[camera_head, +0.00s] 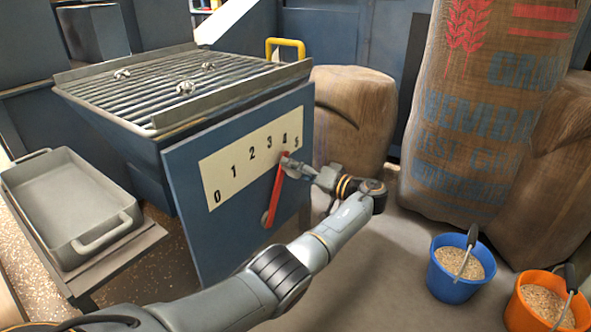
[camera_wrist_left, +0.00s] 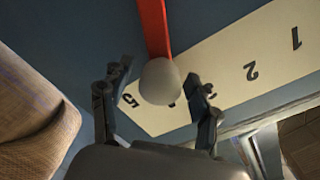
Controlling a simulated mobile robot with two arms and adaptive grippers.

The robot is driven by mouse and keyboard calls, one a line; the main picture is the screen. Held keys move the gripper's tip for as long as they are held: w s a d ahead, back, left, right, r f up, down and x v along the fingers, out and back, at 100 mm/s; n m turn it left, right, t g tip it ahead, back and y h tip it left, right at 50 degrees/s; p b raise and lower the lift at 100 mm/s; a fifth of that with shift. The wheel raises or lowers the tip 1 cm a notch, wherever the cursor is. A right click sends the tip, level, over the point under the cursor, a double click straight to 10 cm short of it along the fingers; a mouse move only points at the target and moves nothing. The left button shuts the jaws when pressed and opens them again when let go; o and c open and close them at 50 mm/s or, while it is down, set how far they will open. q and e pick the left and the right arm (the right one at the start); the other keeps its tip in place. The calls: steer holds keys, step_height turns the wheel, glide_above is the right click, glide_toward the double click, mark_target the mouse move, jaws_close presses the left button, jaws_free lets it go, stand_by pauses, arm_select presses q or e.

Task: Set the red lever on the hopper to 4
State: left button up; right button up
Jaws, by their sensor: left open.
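The red lever (camera_head: 275,190) sits on the blue side panel of the hopper (camera_head: 233,180), below a cream scale (camera_head: 252,155) numbered 0 to 5. Its upper end points near the 4 in the head view. In the left wrist view the lever (camera_wrist_left: 153,25) ends in a round grey knob (camera_wrist_left: 160,82), which partly covers the scale beside the 5. My left gripper (camera_head: 296,168) is at the lever's upper end. Its two fingers (camera_wrist_left: 158,78) stand open on either side of the knob, with visible gaps. My right gripper is not in view.
A grate (camera_head: 185,85) with a few small metal pieces tops the hopper. A grey metal tray (camera_head: 70,205) stands at left. Grain sacks (camera_head: 480,120) stand behind and right. A blue bucket (camera_head: 455,282) and an orange bucket (camera_head: 530,315) hold grain at lower right.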

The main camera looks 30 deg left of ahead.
arm_select(q)
steer(key=s+d, duration=0.1)
steer(key=d, duration=1.1)
steer(key=shift+r, duration=0.2)
